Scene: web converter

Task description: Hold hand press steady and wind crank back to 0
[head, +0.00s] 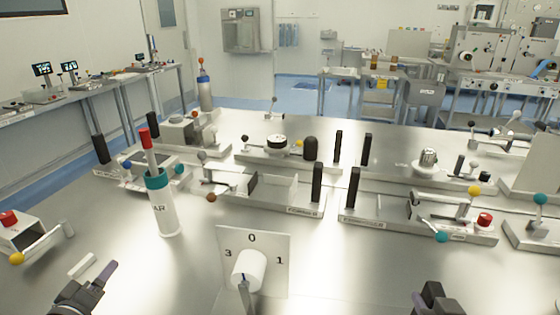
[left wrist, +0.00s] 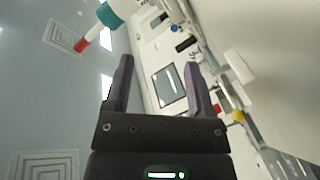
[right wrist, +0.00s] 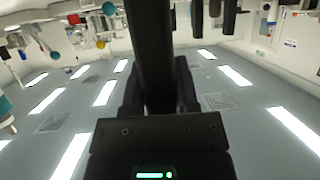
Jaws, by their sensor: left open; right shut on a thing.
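A pale dial plate (head: 275,248) marked 3, 0 and 1 stands at the bottom middle of the head view. A white round hub (head: 249,269) is on its front, and a metal crank arm (head: 245,297) runs down from it out of the picture. My left gripper (head: 92,268) is open and empty, left of the dial; its spread fingers show in the left wrist view (left wrist: 160,82). My right gripper (head: 432,296) is right of the dial, mostly cut off. In the right wrist view (right wrist: 158,90) it is shut on a dark upright bar (right wrist: 152,50). I cannot tell which part is the hand press.
A white bottle with a teal collar and red tip (head: 162,200) stands behind and left of the dial. A box with a red button (head: 22,232) is at the far left. Several fixtures with black handles (head: 317,188) line the table behind. The metal tabletop (head: 350,270) right of the dial is clear.

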